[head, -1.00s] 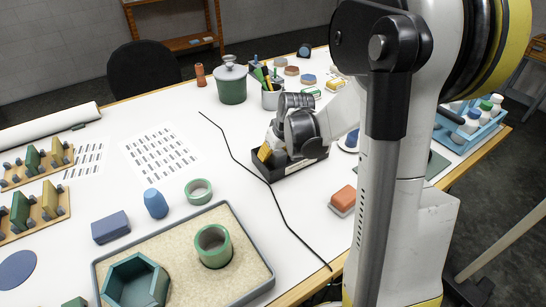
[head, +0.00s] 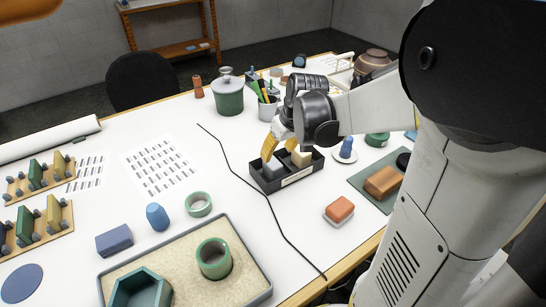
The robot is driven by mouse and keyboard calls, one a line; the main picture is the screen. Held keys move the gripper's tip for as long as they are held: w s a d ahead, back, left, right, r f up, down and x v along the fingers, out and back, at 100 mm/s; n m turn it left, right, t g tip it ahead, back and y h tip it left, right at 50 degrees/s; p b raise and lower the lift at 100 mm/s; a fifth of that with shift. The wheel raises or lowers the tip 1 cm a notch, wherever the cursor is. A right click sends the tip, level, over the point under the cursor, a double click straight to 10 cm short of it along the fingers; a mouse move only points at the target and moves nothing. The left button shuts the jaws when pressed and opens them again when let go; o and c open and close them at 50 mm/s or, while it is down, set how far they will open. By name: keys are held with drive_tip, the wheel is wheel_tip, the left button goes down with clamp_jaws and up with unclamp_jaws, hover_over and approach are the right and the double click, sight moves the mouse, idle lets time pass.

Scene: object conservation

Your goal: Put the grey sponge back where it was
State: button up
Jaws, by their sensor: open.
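A grey block that looks like the grey sponge (head: 273,169) sits in the left compartment of a black divided box (head: 297,179) in the head view. A cream block (head: 301,158) is in the compartment to its right. My gripper (head: 269,155) has yellow fingertips and is open, pointing down just above the grey block. The fingers partly hide the back of that compartment. I cannot tell whether the fingertips touch the block.
A black cable (head: 262,190) runs along the left of the box. An orange-topped block (head: 339,209) lies in front, and a blue cone-like piece (head: 347,148) stands to the right. A cup of pens (head: 267,110) and a green lidded pot (head: 229,99) stand behind.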

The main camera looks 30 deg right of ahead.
drive_tip(key=s+a+r+t, duration=0.1)
drive_tip(key=s+a+r, duration=0.2)
drive_tip(key=s+a, duration=0.4)
drive_tip(key=s+a+r+t, duration=0.1)
drive_tip(key=s+a+r, duration=0.2)
drive_tip(key=s+a, duration=0.5)
drive_tip(key=shift+a+r+t, duration=0.15)
drive_tip(key=shift+a+t, duration=0.05)
drive_tip(key=shift+t, duration=0.1)
